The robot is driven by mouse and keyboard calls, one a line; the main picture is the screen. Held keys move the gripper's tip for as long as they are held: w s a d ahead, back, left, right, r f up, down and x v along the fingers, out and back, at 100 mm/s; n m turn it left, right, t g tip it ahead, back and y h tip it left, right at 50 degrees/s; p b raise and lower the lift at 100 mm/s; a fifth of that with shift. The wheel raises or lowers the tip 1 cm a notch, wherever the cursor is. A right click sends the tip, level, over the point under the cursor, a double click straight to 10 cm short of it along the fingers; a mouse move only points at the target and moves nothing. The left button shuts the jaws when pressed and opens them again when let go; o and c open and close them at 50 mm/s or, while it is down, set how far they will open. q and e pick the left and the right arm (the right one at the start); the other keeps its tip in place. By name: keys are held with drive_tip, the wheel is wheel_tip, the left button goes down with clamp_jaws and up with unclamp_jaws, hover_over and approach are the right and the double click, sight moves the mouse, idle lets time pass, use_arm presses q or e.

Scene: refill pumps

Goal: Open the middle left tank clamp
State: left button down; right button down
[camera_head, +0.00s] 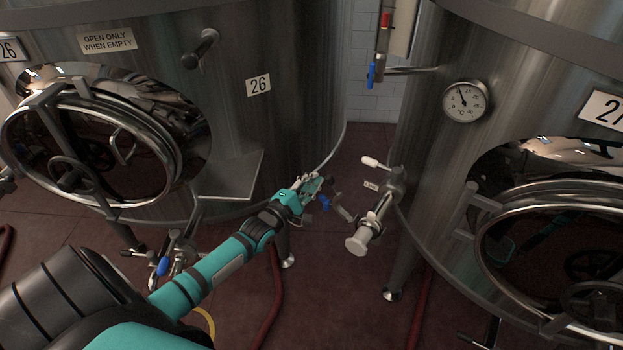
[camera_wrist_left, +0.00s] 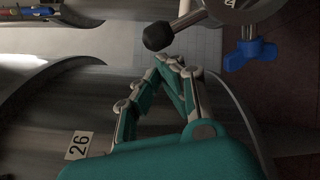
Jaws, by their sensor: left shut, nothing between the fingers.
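My left gripper (camera_head: 314,184) is in the gap between tank 26 (camera_head: 300,95) and the right-hand tank (camera_head: 432,165). Its fingers are shut and empty; they also show in the left wrist view (camera_wrist_left: 174,64). A blue wing-shaped part (camera_head: 325,203), perhaps a clamp nut, is just beside the fingertips in the head view. In the left wrist view the blue part (camera_wrist_left: 250,55) is to the right of the fingers. A black knob on a metal rod (camera_wrist_left: 160,36) is just beyond the fingertips; contact cannot be told. My right gripper is in neither view.
A valve fitting with a pale round end (camera_head: 358,243) sticks out from the right tank. A round manway door (camera_head: 95,150) is at left, another (camera_head: 560,250) at right. A dial gauge (camera_head: 464,101) is on the right tank. Red hoses (camera_head: 270,300) lie on the floor.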

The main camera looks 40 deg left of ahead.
use_arm(q)
drive_tip(key=shift+m, duration=0.8)
drive_tip(key=d+r+p, duration=0.1)
drive_tip(key=d, duration=0.1)
drive_tip(key=d+r+p, duration=0.1)
drive_tip(key=p, duration=0.1)
drive_tip(key=shift+d+r+p, duration=0.3)
drive_tip(key=shift+d+r, duration=0.05)
drive_tip(key=shift+r, duration=0.05)
drive_tip(key=shift+a, duration=0.1)
